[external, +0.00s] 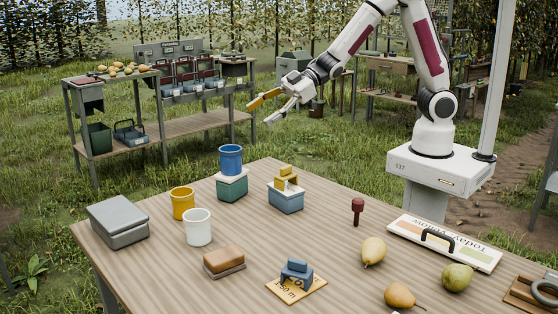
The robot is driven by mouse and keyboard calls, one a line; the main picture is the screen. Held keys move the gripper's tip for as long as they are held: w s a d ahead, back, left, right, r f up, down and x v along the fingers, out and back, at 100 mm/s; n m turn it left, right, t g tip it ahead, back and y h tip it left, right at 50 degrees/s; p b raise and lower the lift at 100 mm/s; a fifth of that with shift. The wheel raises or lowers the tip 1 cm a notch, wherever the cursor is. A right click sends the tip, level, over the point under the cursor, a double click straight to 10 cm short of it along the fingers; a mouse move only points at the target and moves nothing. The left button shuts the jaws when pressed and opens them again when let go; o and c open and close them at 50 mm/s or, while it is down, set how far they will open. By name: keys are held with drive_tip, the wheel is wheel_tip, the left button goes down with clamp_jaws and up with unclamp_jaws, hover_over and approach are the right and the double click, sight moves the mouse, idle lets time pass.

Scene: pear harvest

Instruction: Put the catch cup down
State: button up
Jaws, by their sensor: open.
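Several cups stand at the left of the table, and I cannot tell which is the catch cup. A blue cup (230,160) stands upright on a green box with a pale lid (232,188). A yellow cup (182,203) and a white cup (198,228) stand upright on the tabletop. My gripper (260,112) is open and empty, raised beyond the table's far edge, above and to the right of the blue cup in the picture. It touches none of the cups.
A blue box with yellow blocks (286,196), grey case (118,222), brown block (224,262), small blue stand (295,273), dark red peg (357,211) and pears (373,251) are spread over the wooden table (330,235). A sign board (445,243) lies at the right. The table's middle is fairly clear.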

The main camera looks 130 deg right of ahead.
drive_tip(key=s+a+r+m+g+h, duration=0.1)
drive_tip(key=s+a+r+g, duration=0.1)
drive_tip(key=s+a+r, duration=0.35)
drive_tip(key=s+a+r+g, duration=0.1)
drive_tip(key=s+a+r, duration=0.2)
drive_tip(key=a, duration=0.6)
drive_tip(key=s+a+f+n+g+y, duration=0.1)
drive_tip(key=s+a+f+g+y, duration=0.1)
drive_tip(key=s+a, duration=1.5)
drive_tip(key=s+g+y, duration=0.1)
drive_tip(key=s+y, duration=0.1)
drive_tip(key=s, duration=0.1)
drive_tip(key=shift+a+f, duration=0.15)
drive_tip(key=shift+a, duration=0.2)
